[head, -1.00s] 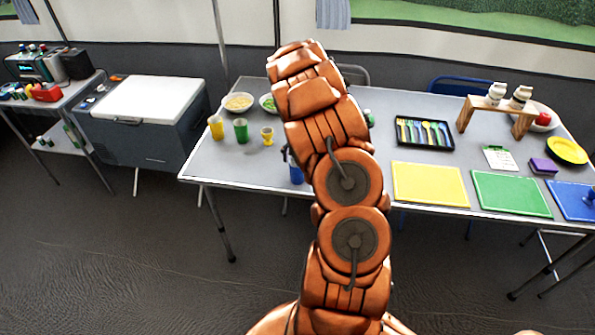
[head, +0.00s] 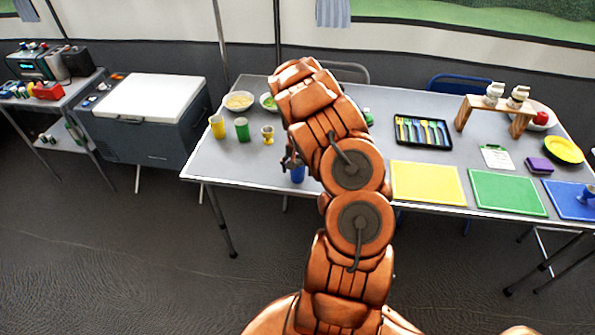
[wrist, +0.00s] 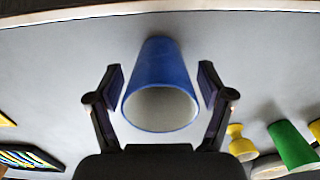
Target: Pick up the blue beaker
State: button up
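The blue beaker (wrist: 158,75) stands on the grey table, its open rim facing my wrist camera. In the head view the beaker (head: 298,174) is partly hidden behind my arm, near the table's front edge. My gripper (wrist: 160,82) is open, with one finger on each side of the beaker and a visible gap on both sides. In the head view my gripper (head: 291,158) is a small dark shape at the beaker, mostly hidden by the arm.
A green cup (head: 242,130), a yellow cup (head: 217,127) and a yellow egg-cup-like piece (head: 267,135) stand to the left. Two bowls (head: 239,101) are behind them. A yellow board (head: 428,184) lies to the right. The table's front edge (wrist: 60,17) is close to the beaker.

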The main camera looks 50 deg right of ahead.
jog(key=c, duration=1.1)
jog(key=shift+r, duration=0.1)
